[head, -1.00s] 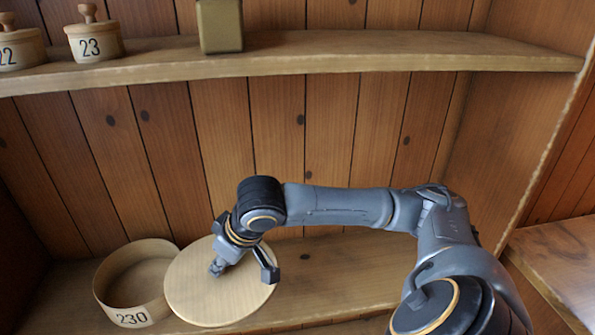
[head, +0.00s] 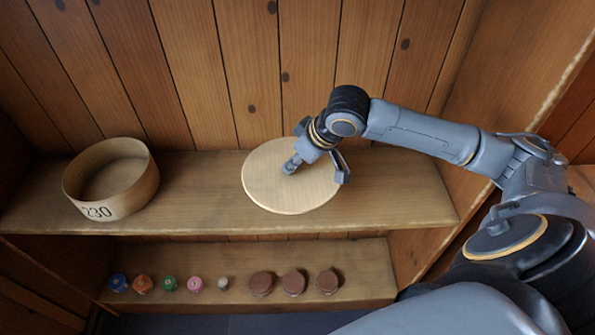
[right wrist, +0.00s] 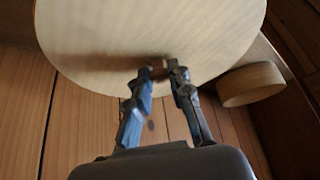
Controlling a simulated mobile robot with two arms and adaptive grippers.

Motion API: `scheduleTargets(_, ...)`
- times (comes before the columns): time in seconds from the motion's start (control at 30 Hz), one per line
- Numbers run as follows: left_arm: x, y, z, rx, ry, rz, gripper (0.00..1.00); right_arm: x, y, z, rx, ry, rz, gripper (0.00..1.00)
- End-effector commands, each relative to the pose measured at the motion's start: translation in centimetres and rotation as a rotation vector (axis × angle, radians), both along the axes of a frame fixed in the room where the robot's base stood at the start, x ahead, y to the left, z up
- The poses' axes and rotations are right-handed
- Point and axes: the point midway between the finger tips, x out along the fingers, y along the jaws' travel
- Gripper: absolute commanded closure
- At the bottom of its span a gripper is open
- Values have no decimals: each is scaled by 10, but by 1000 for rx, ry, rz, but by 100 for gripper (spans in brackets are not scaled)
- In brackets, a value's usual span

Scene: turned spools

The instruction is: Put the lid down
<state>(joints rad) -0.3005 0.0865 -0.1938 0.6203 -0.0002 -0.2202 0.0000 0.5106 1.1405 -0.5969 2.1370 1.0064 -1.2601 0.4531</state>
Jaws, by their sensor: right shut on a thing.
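The lid (head: 270,180) is a large round pale wooden disc at the middle shelf in the head view. My right gripper (head: 318,172) is over it and shut on it, apparently by a small knob that the fingers mostly hide. In the right wrist view the fingers (right wrist: 165,75) close at the lid's face (right wrist: 140,35). I cannot tell whether the lid touches the shelf. The open round box marked 230 (head: 112,182) stands to the left on the same shelf, apart from the lid. It also shows in the right wrist view (right wrist: 250,84). My left gripper is not in view.
The middle shelf (head: 195,205) is bare between box and lid, and bare to the lid's right. On the lower shelf (head: 240,250) stand several small coloured spools (head: 168,284) and three brown round pieces (head: 294,282). A plank wall closes the back.

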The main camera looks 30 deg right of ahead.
Motion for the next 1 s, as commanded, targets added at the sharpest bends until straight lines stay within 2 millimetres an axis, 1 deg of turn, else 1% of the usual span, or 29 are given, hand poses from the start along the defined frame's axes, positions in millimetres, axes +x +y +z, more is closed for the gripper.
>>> scheduleTargets(0.03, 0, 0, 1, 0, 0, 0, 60, 6, -9, -9, 0, 4, -5, 100)
scheduleTargets(0.1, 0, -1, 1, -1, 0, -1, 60, 11, -18, -24, 0, 4, -3, 100)
scheduleTargets(0.23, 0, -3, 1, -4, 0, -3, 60, 21, -30, -41, 1, 1, -2, 100)
scheduleTargets(0.47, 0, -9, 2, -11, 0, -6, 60, 29, -40, -57, 1, 0, 0, 100)
scheduleTargets(0.5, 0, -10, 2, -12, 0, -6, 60, 31, -44, -62, 1, 1, -3, 100)
scheduleTargets(0.6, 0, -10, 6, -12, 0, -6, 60, 30, -42, -77, 2, 3, 1, 100)
scheduleTargets(0.7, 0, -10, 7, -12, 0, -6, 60, 30, -43, -88, 2, 1, 1, 100)
scheduleTargets(0.8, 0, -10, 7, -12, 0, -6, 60, 31, -43, -91, 1, -2, 1, 100)
scheduleTargets(1.0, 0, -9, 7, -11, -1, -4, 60, 30, -43, -91, 1, -2, 1, 100)
